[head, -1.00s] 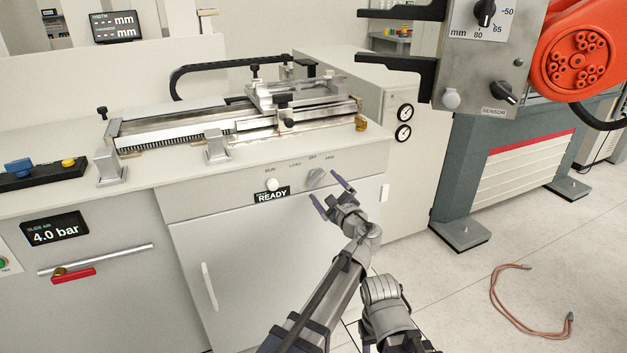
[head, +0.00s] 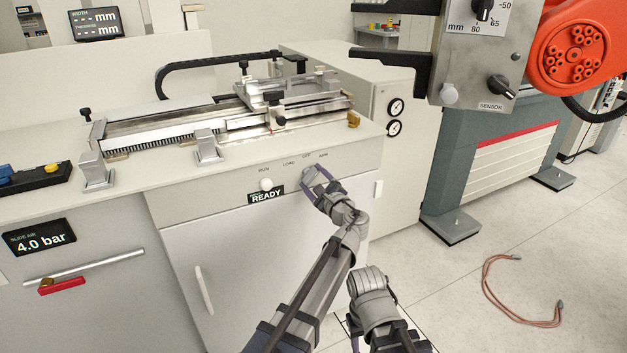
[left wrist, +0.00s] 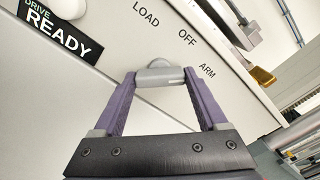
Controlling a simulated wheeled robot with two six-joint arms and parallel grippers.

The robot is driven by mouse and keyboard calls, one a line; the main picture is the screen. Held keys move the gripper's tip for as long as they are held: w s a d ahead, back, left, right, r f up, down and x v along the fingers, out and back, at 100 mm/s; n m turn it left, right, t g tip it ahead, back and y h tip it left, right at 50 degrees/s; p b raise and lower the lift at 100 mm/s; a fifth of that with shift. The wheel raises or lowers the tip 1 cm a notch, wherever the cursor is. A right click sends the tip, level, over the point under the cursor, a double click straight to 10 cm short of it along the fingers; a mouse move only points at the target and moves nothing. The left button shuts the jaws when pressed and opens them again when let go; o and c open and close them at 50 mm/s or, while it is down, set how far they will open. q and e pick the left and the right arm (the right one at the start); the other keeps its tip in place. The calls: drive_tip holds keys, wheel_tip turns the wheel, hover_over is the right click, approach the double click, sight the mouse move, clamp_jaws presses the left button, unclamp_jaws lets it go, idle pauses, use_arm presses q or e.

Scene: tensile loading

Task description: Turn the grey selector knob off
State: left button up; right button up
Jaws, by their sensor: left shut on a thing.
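The grey selector knob (head: 309,173) is on the front panel of the cream cabinet, below the labels LOAD, OFF and ARM. My left gripper (head: 315,182) is at the panel with its purple fingers around the knob. In the left wrist view the knob (left wrist: 160,74) shows as a light grey bar between the two fingertips of my left gripper (left wrist: 163,77), which is shut on it. The label OFF (left wrist: 187,37) lies just above and right of the knob. Which label the knob points to cannot be told. My right gripper is not in view.
A white round button (head: 266,185) and a READY display (head: 266,195) sit left of the knob. A slide rig (head: 220,120) lies on the cabinet top. A grey sensor box (head: 480,60) hangs at upper right. A cable (head: 490,290) lies on the open floor.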

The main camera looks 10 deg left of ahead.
use_arm(q)
drive_tip(key=c, duration=0.5)
drive_tip(key=shift+n, duration=0.3)
drive_tip(key=n, duration=0.3)
drive_tip(key=shift+n, duration=2.5)
drive_tip(key=o, duration=1.3)
drive_tip(key=shift+s, duration=0.15)
